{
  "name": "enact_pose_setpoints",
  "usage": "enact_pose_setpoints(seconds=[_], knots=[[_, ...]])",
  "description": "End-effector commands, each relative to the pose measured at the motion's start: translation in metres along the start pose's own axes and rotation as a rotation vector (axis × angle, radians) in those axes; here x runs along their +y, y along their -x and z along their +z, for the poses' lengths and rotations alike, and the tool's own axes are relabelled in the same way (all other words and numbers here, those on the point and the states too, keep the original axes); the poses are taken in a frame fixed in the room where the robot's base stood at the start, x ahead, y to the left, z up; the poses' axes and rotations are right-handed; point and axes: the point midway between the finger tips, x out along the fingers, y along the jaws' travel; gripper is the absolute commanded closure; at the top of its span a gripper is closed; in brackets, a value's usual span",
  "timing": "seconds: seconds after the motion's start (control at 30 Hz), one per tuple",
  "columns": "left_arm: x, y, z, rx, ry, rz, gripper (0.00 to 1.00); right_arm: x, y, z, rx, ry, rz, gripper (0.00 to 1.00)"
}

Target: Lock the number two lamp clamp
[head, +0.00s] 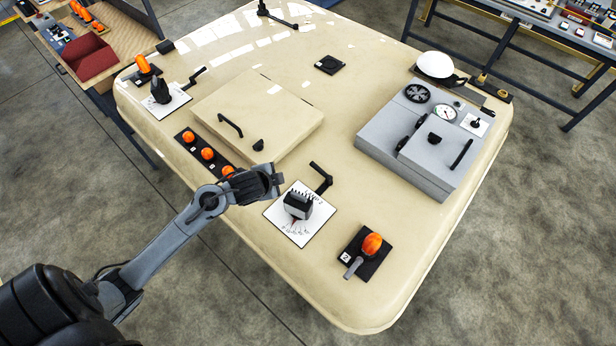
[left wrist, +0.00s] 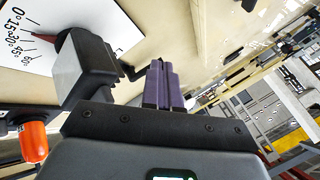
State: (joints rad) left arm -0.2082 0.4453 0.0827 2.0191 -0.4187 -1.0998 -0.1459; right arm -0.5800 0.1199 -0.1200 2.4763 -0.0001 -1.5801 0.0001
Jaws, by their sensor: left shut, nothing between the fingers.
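An orange lamp (head: 372,243) stands on a black plate (head: 367,262) at the near right corner of the cream panel. A grey lever (head: 353,267) lies beside it, pointing to the lower left, and a small numbered tag (head: 346,258) sits by it. My left gripper (head: 276,180) is shut and empty above the panel, left of the lamp and just behind the near dial. Its closed purple fingers (left wrist: 165,85) show in the left wrist view. An orange lamp (left wrist: 33,140) shows at lower left there; I cannot tell which one. My right gripper is out of view.
A dial block (head: 298,205) on a white scale plate (head: 286,228), with a black crank (head: 321,178), stands between my gripper and the lamp. Three orange buttons (head: 207,153) line the left edge. A grey box (head: 420,145) stands at right. Bare panel surrounds the lamp.

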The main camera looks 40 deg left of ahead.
Motion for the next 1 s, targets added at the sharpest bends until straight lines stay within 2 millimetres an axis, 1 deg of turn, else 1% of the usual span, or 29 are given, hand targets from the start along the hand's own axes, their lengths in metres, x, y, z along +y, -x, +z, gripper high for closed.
enact_pose_setpoints(seconds=[0.03,0.1,0.2,0.3,0.4,0.57,0.87,1.0], knots=[[-0.01,-0.009,-0.009,0.034,-0.113,-0.008,1.0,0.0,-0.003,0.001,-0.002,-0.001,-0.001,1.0],[-0.014,-0.014,-0.022,0.08,-0.275,-0.001,1.0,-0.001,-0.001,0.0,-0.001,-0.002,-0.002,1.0],[-0.018,-0.021,-0.034,0.134,-0.48,0.011,1.0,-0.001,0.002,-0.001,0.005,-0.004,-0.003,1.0],[-0.019,-0.025,-0.039,0.173,-0.642,0.026,1.0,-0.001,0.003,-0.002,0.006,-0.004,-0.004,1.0],[-0.019,-0.028,-0.041,0.197,-0.745,0.039,1.0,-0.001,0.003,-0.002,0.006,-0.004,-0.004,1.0],[-0.018,-0.03,-0.042,0.214,-0.811,0.048,1.0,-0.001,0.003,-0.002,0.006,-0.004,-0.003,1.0],[-0.017,-0.03,-0.042,0.215,-0.811,0.049,1.0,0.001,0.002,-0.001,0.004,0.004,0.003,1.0],[-0.016,-0.035,-0.043,0.215,-0.81,0.05,1.0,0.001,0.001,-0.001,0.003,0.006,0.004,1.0]])
